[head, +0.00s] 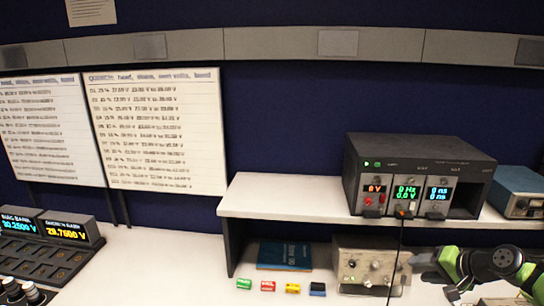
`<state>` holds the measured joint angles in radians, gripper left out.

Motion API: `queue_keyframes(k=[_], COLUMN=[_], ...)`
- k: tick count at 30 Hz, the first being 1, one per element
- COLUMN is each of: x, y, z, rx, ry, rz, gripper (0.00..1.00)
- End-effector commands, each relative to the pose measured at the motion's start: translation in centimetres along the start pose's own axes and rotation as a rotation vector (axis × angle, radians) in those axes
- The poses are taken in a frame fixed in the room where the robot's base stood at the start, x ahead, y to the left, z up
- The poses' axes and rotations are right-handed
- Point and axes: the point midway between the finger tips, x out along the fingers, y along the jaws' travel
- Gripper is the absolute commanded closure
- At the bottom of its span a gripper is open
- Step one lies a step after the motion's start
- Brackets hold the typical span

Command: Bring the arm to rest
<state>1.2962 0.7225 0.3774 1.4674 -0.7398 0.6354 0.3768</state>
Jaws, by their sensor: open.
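My arm (497,261), green and black, reaches in at the lower right of the head view, in front of the bench. My gripper (422,264) appears at its left end as a small grey shape, just right of the beige instrument. It is open and I see nothing held in it. The gap between the fingertips is too small to make out clearly.
A shelf (290,196) carries a black rack unit (420,150) and a blue box (515,190). Below are a beige instrument (365,262), a blue book (284,254) and several small coloured blocks (268,286). A dark cable (399,250) hangs down. Consoles (45,255) stand left.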

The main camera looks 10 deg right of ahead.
Motion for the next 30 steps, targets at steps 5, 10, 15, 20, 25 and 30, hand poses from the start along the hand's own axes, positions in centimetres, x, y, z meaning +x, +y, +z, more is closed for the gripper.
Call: queue_keyframes(k=[5, 10, 15, 20, 25, 30], x=[0.6, -3.2, -9.0, -12.6, -13.5, -13.5], y=[-11.4, -16.6, -16.5, -13.4, -11.7, -11.7], z=[10.1, 20.4, 29.7, 34.8, 36.3, 36.3], rx=[-0.310, -0.560, -0.761, -0.874, -0.906, -0.906], ry=[-0.152, -0.190, -0.179, -0.174, -0.179, -0.179], rz=[0.220, 0.363, 0.413, 0.392, 0.378, 0.378], gripper=[0.53, 0.53, 0.53, 0.53, 0.53, 0.53])
